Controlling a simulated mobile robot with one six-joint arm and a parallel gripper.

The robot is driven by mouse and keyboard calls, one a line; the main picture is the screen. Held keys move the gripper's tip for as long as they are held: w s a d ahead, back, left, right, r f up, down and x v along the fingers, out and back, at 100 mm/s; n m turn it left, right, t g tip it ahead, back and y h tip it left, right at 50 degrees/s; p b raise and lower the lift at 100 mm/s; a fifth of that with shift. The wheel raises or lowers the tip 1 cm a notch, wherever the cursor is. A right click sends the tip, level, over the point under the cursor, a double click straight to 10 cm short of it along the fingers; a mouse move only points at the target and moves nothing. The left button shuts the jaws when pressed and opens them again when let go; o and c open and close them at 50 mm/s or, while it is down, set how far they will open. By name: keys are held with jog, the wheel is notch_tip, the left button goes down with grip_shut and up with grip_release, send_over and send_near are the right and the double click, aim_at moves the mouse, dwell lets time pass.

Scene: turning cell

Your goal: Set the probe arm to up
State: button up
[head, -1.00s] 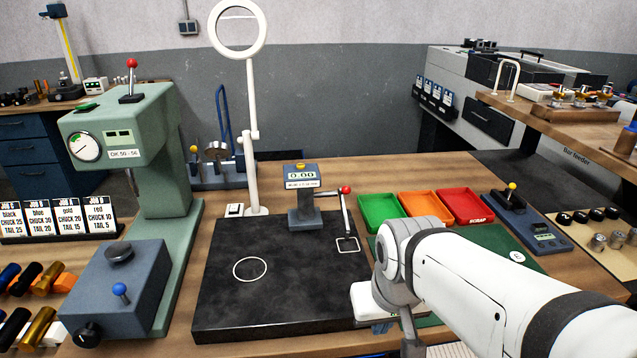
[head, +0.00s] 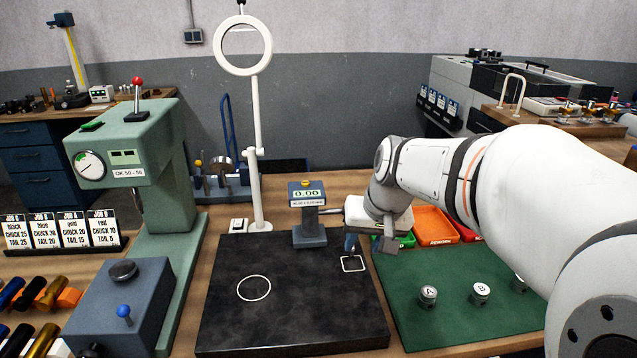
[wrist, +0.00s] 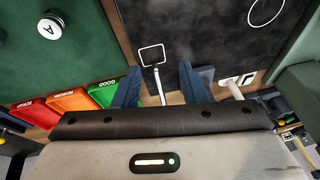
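The gauge (head: 308,212) stands at the back of the dark plate (head: 300,310) in the head view, its display reading 0.00. Its thin pale probe arm (wrist: 160,88) shows in the wrist view, with its end by the white square outline (wrist: 152,55) on the plate. My gripper (wrist: 160,70) is open, with one blue finger on each side of the probe arm and gaps visible. In the head view my gripper (head: 350,243) is just right of the gauge, above the square outline. The red knob of the probe arm is hidden by my arm.
A white ring lamp (head: 255,130) stands behind the plate, left of the gauge. Green, orange and red trays (head: 434,226) lie behind my wrist. Several labelled pieces stand on the green mat (head: 440,320). The plate's left part is clear.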

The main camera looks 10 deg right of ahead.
jog(key=shift+m+t+y, duration=0.3)
jog(key=shift+t+y, duration=0.1)
jog(key=shift+t, duration=0.1)
jog(key=w+r, duration=0.1)
jog(key=w, duration=0.2)
jog(key=w+d+r, duration=0.1)
jog(key=w, duration=0.3)
jog(key=w+r+p, duration=0.1)
jog(key=w, duration=0.3)
jog(key=shift+d+r, duration=0.15)
jog(key=shift+d, duration=0.05)
jog(key=x, duration=0.7)
jog(key=shift+w+a+f, duration=0.1)
jog(key=shift+w+f, duration=0.15)
grip_shut()
